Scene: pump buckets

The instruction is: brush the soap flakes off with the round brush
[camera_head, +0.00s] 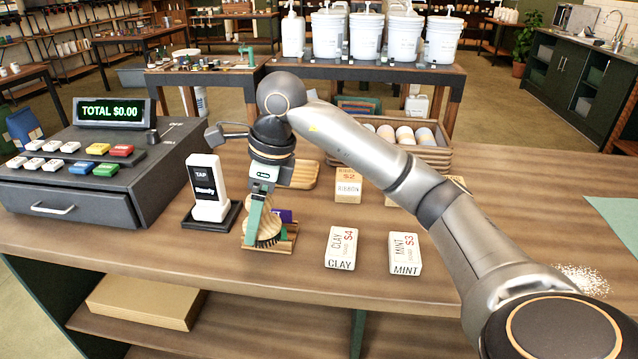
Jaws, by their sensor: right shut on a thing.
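The round brush (261,224) has a pale wooden body with dark bristles underneath. My right gripper (256,212) points down and is shut on it, partly hiding it. The brush is at a small slatted wooden stand (289,240) on the counter. I cannot tell whether its bristles touch the stand. The soap flakes (580,279) lie as a white speckled patch on the counter (500,235) at the right, well away from the brush. My left gripper is not in view.
Soap boxes labelled CLAY (341,247) and MINT (405,253) stand between brush and flakes. A card reader (208,190) and a cash register (95,165) are to the left. A wooden crate (437,156) is behind. A green sheet (615,218) lies at the right edge.

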